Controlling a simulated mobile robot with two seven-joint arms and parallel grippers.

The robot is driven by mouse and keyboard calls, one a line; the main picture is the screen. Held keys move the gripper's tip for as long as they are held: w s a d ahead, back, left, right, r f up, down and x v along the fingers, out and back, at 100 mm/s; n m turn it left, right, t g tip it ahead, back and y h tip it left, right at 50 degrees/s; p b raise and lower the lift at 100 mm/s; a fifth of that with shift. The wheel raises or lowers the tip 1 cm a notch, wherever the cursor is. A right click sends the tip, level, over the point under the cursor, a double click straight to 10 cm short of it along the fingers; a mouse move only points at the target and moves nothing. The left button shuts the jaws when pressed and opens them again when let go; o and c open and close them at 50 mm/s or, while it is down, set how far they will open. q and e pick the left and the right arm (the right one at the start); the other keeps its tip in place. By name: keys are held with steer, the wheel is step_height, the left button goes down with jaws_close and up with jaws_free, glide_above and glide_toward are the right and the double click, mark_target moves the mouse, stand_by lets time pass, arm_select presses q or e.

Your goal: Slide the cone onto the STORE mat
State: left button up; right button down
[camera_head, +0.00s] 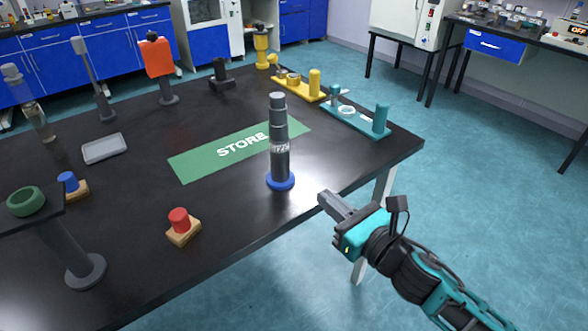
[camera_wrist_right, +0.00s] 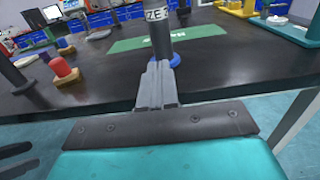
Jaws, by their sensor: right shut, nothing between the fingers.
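The cone (camera_head: 280,158) is a dark grey stepped upright piece with a pale label band and a blue base. It stands on the black table, in front of the green STORE mat (camera_head: 190,169), and its upper part hides some of the mat. My right gripper (camera_head: 325,199) is shut and empty, right of the cone near the table's front edge, apart from it in the head view. In the right wrist view the shut fingers (camera_wrist_right: 158,84) point at the cone (camera_wrist_right: 158,38), overlapping its lower part, with the mat (camera_wrist_right: 125,44) behind. My left gripper is not in view.
On the black table (camera_head: 130,220), a red button (camera_head: 180,219) on a wooden block and a blue one (camera_head: 68,181) stand left. A grey tray (camera_head: 104,148) lies beyond. Yellow (camera_head: 300,88) and teal (camera_head: 358,119) fixtures stand at the right. Bare table surrounds the cone's base.

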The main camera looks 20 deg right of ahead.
glide_toward(285, 163)
steer(key=x, duration=0.5)
steer(key=shift+w, duration=0.15)
steer(key=shift+x, duration=0.8)
